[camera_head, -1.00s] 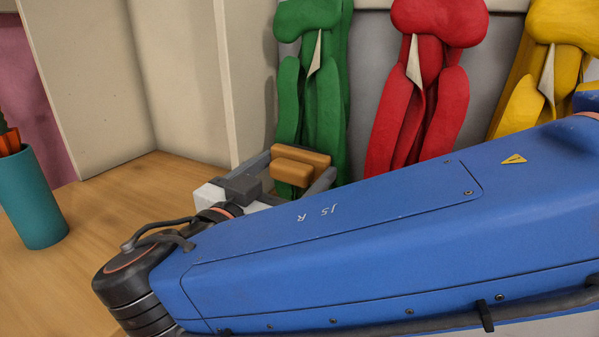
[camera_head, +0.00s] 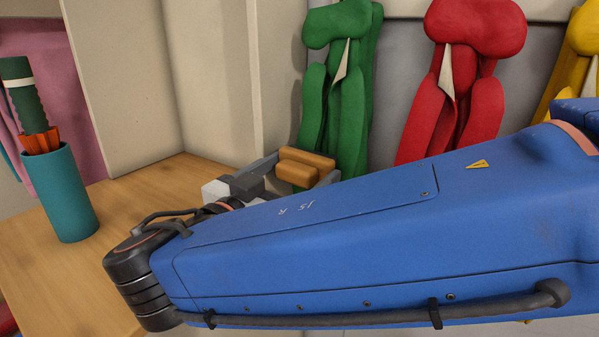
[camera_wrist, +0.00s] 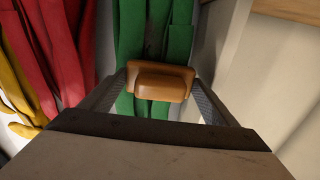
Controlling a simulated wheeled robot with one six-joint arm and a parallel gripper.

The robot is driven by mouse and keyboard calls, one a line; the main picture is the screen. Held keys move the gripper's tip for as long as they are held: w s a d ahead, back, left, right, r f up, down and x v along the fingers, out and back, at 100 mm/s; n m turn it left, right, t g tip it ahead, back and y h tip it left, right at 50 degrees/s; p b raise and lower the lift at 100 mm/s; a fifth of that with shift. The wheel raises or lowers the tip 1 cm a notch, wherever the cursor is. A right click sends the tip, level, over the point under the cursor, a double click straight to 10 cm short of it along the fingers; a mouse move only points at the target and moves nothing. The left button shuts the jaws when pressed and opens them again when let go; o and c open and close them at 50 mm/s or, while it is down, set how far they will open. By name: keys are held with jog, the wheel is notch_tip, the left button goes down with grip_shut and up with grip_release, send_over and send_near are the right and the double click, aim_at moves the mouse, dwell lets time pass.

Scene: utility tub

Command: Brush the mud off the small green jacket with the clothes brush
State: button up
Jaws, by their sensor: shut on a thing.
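The small green jacket (camera_head: 338,95) hangs against the grey back wall, left of the red jacket. My gripper (camera_head: 303,165) is shut on the clothes brush (camera_head: 305,162), a block with a tan-brown wooden back. The brush is in front of the jacket's lower part. In the wrist view the brush (camera_wrist: 162,82) sits between both fingers, with the green jacket (camera_wrist: 155,40) behind it. The bristles are hidden, and I cannot tell whether they touch the jacket. No mud shows clearly on the visible part of the jacket.
A red jacket (camera_head: 462,80) and a yellow jacket (camera_head: 577,60) hang to the right. A teal cup (camera_head: 62,195) with a dark green item and orange pieces stands on the wooden surface (camera_head: 150,190) at left. A cream panel (camera_head: 205,70) borders the green jacket closely.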

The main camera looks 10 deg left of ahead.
jog(key=shift+v, duration=2.9)
jog(key=shift+s, duration=0.15)
jog(key=v, duration=0.2)
jog(key=shift+s, duration=0.3)
jog(key=shift+a, duration=0.1)
